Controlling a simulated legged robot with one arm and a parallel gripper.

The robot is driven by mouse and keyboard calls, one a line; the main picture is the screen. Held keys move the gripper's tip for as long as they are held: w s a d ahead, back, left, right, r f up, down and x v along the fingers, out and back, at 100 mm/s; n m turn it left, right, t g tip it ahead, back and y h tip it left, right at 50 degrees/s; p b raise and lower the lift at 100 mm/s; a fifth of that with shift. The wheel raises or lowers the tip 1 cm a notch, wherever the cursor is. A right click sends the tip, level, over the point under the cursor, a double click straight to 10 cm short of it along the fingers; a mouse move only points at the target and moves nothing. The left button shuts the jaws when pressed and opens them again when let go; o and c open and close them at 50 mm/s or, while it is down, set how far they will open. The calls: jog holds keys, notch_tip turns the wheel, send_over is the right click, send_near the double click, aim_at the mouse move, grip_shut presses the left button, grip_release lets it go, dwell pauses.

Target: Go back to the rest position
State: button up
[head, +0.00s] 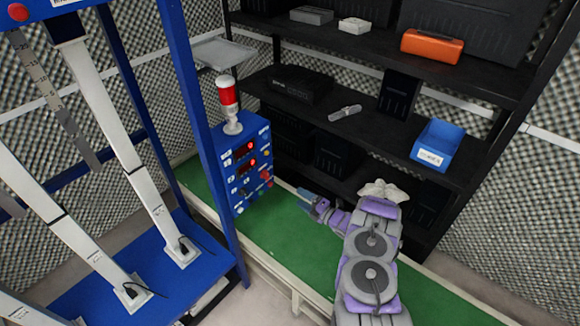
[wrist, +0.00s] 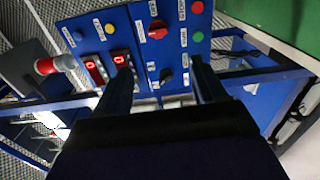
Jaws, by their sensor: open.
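My gripper (head: 316,207) is over the green bench in the head view, to the right of the blue control box (head: 236,168). In the wrist view my gripper (wrist: 160,78) has its two dark fingers apart, with nothing between them. Beyond the fingers is the face of the control box (wrist: 135,45), with red displays, a red knob, and yellow, red and green buttons. The gripper looks apart from the box, though the exact gap is hard to tell. My purple and grey arm reaches in from the lower right of the head view.
A red-and-white signal lamp (head: 229,103) stands on the box. Black shelves (head: 330,118) behind hold a blue bin (head: 436,146) and an orange case (head: 432,46). A blue frame (head: 205,150) stands left. The green bench top (head: 300,250) is clear in front of the box.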

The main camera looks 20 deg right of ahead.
jog(key=shift+r, duration=0.1)
jog(key=w+d+r+m+h, duration=0.2)
jog(key=w+r+m+h, duration=0.4)
jog(key=w+r, duration=0.4)
jog(key=s+a+r+m+g+h+b, duration=0.15)
jog(key=s+r+m+g+h, duration=0.4)
jog(key=r, duration=0.75)
jog(key=s+a+r+m+g, duration=0.3)
jog(key=s+m, duration=0.1)
jog(key=s, duration=1.5)
jog(key=s+a+r+m+g+b, duration=0.1)
jog(key=s+a+r+m+g, duration=0.2)
jog(key=s, duration=1.5)
jog(key=s+a+r+m+g+b, duration=0.1)
jog(key=s+a+r+m+g, duration=0.2)
jog(key=s, duration=1.6)
jog(key=a+m+g+y, duration=0.1)
jog(key=a+m+g, duration=0.1)
jog(key=m, duration=0.2)
jog(key=shift+s+r, duration=0.35)
